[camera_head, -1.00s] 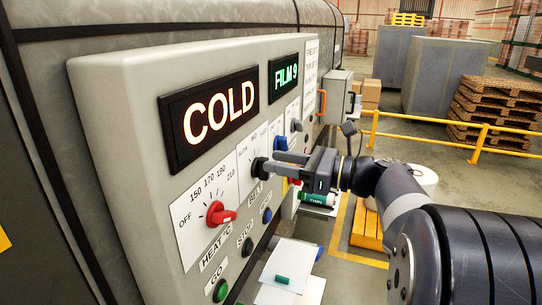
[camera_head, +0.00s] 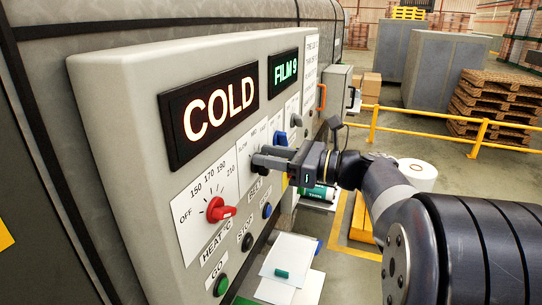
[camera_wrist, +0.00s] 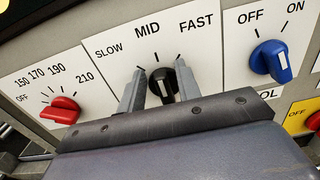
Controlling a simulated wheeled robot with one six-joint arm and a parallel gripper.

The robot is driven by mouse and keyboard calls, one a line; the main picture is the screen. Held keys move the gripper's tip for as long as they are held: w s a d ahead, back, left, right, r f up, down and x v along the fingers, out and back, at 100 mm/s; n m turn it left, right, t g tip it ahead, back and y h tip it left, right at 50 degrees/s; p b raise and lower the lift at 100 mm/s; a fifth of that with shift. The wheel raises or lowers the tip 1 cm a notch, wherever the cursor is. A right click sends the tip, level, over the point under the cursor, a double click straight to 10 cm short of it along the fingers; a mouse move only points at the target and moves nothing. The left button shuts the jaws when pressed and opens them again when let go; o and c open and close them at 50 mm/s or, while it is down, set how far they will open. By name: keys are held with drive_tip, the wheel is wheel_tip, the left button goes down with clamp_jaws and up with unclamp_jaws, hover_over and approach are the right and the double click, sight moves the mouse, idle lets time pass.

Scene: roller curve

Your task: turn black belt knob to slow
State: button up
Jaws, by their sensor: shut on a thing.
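The black belt knob (camera_wrist: 160,84) sits on the white SLOW–MID–FAST plate (camera_wrist: 112,42) in the wrist view, roughly below the MID label. My gripper (camera_wrist: 159,90) has one finger on each side of it and is shut on it. The knob's pointer seems roughly upright toward MID, but its exact setting is hard to tell.
A red heat knob (camera_head: 220,210) is left of the belt knob, and a blue OFF/ON knob (camera_wrist: 271,61) is to the right. Push buttons, including green GO (camera_head: 221,285), sit below. Papers (camera_head: 285,258) lie under the panel. A yellow rail (camera_head: 430,140) stands behind my arm.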

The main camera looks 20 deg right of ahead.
drive_tip(key=shift+f, duration=0.1)
drive_tip(key=n+b, duration=0.4)
drive_tip(key=n, duration=0.1)
drive_tip(key=s+a+n+b, duration=0.1)
drive_tip(key=n+b, duration=0.2)
drive_tip(key=shift+f, duration=0.25)
drive_tip(key=shift+s, duration=0.2)
clamp_jaws()
